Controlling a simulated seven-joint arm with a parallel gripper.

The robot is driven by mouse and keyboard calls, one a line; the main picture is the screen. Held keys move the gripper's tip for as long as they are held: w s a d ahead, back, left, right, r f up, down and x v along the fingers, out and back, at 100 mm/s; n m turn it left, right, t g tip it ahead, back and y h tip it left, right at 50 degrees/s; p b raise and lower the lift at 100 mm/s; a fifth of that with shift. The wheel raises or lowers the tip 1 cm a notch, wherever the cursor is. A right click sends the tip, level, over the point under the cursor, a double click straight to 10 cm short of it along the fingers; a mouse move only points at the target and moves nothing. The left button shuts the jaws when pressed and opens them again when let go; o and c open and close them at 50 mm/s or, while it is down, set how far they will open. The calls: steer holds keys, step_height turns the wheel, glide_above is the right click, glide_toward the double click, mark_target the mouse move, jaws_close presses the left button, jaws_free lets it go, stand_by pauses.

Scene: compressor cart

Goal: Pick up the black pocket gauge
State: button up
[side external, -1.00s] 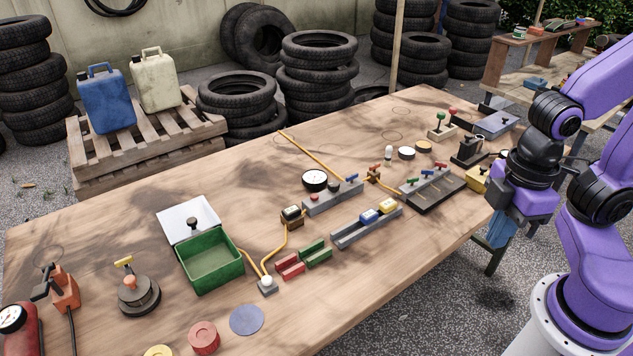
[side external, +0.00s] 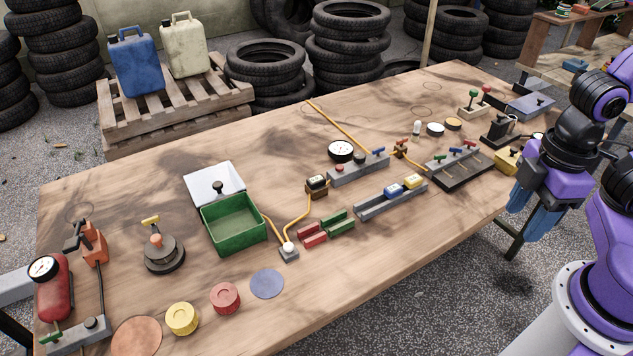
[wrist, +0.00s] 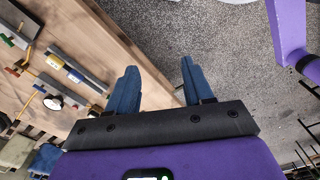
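A small round black-rimmed gauge with a pale face (side external: 435,129) lies flat on the table's right rear part, and looks like the black pocket gauge. A similar brass-coloured disc (side external: 453,124) lies just right of it. My gripper (side external: 534,212) hangs off the table's right front edge, well away from the gauge. I cannot make out the small gauge in the wrist view.
A larger white-faced gauge (side external: 341,151) stands by a grey manifold (side external: 358,168). A black rack (side external: 460,171) and a black clamp-like device (side external: 499,130) stand between my gripper and the small gauge. A green box (side external: 234,223) is further left.

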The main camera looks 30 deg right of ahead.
steer(key=shift+o, duration=0.3)
steer(key=shift+w+a, duration=0.1)
steer(key=w+a+r+m, duration=0.2)
steer(key=w+a+m, duration=0.6)
steer(key=w, duration=0.4)
steer(key=m, duration=2.3)
glide_above(319, 178)
steer(key=f, duration=1.8)
steer(key=shift+w+a, duration=0.1)
steer(key=shift+w, duration=0.2)
steer(key=shift+s+f, duration=0.2)
steer(key=shift+f, duration=2.35)
jaws_close()
